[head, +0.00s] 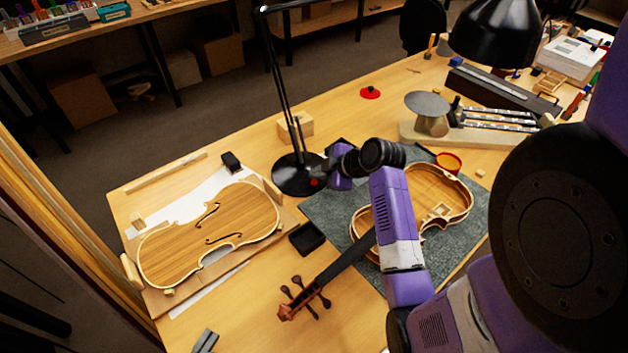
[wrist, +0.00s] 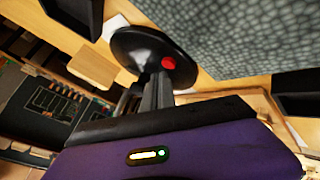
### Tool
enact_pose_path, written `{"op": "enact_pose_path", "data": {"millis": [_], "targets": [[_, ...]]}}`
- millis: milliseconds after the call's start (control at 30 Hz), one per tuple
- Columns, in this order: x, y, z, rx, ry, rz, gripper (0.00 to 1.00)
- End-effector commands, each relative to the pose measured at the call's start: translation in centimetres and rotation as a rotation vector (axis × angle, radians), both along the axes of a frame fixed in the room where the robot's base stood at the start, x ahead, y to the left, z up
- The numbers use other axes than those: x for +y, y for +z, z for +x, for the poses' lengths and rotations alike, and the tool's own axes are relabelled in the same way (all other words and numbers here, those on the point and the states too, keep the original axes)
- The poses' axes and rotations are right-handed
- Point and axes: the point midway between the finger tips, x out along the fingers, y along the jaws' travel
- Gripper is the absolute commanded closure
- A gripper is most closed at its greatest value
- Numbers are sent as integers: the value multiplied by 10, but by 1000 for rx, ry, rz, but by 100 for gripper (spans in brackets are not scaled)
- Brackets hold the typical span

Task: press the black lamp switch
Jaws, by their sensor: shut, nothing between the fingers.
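The black desk lamp stands on a round black base (head: 290,176) on the bench. A small red button (head: 314,182) sits on the base's right side; I see no separate black switch. The base also shows in the wrist view (wrist: 135,45), with the red button (wrist: 168,64) near its edge. My gripper (head: 318,172) is shut and empty, reaching in from the right at the base's edge. In the wrist view its dark fingers (wrist: 157,90) point at the base, with the tips just short of the button in the picture. I cannot tell whether they touch it.
The lamp's thin pole (head: 278,85) rises behind the base. A wooden block (head: 296,127) is behind it. A violin body (head: 215,230) lies left, a small black tray (head: 307,238) in front. An open violin body (head: 430,205) lies on the grey mat (head: 325,212) below my arm.

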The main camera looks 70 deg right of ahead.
Motion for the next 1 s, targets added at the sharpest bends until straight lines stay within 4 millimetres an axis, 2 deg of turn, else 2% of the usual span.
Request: {"op": "enact_pose_path", "data": {"millis": [1000], "targets": [[0, -10, 0, 0, 0, 0, 100]]}}
